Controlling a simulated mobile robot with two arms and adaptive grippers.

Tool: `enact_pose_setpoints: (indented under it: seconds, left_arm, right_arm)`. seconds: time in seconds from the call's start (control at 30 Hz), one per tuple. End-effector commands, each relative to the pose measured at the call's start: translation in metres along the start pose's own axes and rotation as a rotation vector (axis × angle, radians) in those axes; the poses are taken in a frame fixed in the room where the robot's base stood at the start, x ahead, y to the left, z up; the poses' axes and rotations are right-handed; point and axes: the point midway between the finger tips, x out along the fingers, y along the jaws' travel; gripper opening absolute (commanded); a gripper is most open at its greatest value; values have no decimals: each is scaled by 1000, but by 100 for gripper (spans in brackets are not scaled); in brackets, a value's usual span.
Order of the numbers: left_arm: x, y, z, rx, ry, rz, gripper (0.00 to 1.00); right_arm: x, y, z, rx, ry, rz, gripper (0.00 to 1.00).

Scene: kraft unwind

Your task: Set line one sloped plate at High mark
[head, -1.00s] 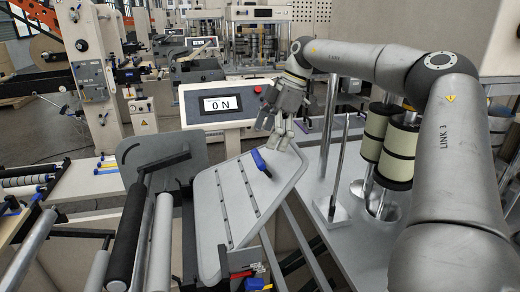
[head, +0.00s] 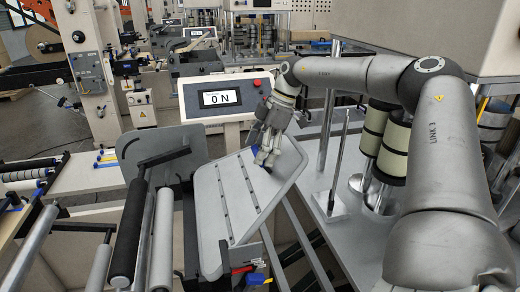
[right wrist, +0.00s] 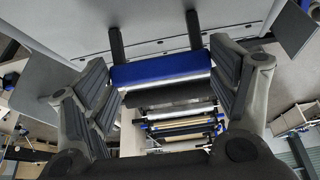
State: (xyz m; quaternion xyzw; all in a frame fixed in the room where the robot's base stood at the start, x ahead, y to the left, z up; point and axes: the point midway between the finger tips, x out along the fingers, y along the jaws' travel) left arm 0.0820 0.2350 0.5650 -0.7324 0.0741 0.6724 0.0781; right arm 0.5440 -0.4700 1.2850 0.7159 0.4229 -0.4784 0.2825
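The grey sloped plate (head: 222,205) with slots stands tilted in the middle of the head view; its underside or face fills the top of the right wrist view (right wrist: 75,25). A blue handle (head: 254,151) on the plate is mostly hidden by my right gripper (head: 265,160). In the right wrist view the blue handle (right wrist: 160,72) lies between the open fingers of my right gripper (right wrist: 160,88), close to both of them. Contact cannot be told. My left gripper is not in view. No High mark can be read.
A panel with a display reading "ON" (head: 220,98) stands behind the plate. Black and grey rollers (head: 128,235) are at its left. Metal posts (head: 329,155) and cream rolls (head: 394,150) stand on the grey machine deck at the right.

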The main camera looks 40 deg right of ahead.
Motion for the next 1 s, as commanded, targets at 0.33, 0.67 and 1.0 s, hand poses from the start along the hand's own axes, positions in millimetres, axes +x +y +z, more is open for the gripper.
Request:
enact_pose_setpoints:
  seconds: [0.33, 0.67, 1.0]
  left_arm:
    - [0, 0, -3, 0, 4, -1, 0]
    - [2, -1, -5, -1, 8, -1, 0]
    - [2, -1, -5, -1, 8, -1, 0]
  right_arm:
    - [-2, 0, -3, -1, 0, 1, 37]
    - [-13, 1, -36, 0, 4, 4, 37]
    - [-12, 1, -36, 0, 5, 4, 93]
